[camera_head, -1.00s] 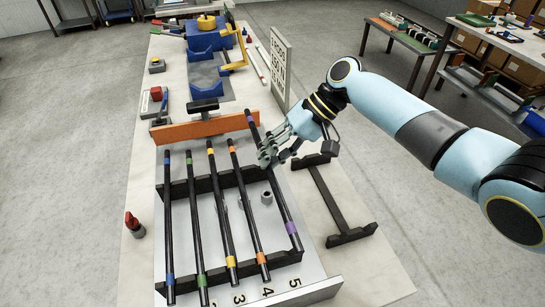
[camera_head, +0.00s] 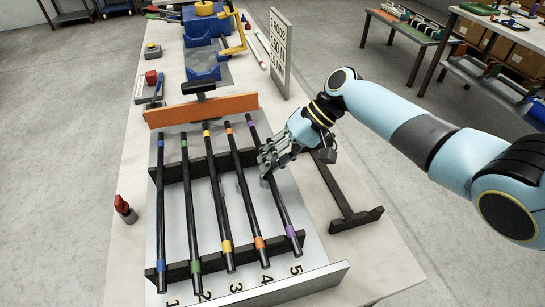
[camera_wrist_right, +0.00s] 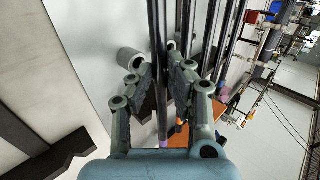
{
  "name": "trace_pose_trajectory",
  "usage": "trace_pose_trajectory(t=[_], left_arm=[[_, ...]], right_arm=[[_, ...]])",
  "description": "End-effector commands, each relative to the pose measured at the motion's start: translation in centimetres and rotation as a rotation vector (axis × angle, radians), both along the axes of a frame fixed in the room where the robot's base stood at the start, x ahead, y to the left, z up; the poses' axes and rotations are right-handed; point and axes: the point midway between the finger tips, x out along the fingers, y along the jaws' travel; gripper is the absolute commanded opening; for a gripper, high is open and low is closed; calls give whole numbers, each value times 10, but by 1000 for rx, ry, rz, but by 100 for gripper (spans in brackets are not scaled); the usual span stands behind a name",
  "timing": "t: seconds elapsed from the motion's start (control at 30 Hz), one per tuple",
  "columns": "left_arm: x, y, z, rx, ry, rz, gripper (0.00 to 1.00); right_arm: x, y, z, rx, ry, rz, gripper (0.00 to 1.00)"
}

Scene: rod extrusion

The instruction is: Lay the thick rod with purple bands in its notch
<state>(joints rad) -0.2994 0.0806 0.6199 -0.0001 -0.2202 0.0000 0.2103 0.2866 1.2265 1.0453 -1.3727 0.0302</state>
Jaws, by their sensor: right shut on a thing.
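The thick dark rod with purple bands (camera_head: 284,212) lies lengthwise at the right end of the row, at number 5. Its far end is near the orange board and its near end is at the front black notched bar (camera_head: 212,263). My right gripper (camera_head: 268,168) is shut on the rod, near its middle. In the right wrist view the rod (camera_wrist_right: 157,25) passes between the fingers (camera_wrist_right: 163,72), with a purple band low in the picture. I cannot tell whether the rod is fully seated in the notches, as the hand covers part of the rear bar. My left gripper is not in view.
Several other banded rods, such as the orange one (camera_head: 245,190), lie in the rack to the left. An orange board (camera_head: 200,109) stands behind them. An empty black stand (camera_head: 335,193) is at the right. A red-topped bottle (camera_head: 124,209) stands left of the rack.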

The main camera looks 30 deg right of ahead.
Motion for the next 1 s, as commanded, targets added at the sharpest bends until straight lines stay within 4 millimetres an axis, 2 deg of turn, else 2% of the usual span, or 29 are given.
trace_pose_trajectory(t=[0.2,0.93,0.97,1.0], left_arm=[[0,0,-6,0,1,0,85],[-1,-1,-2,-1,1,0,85],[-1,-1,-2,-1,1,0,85],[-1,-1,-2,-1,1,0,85]], right_arm=[[0,0,-7,0,-2,1,0],[0,0,-8,1,-1,1,0],[0,0,-8,1,-1,1,19],[0,0,-8,1,-1,1,24]])
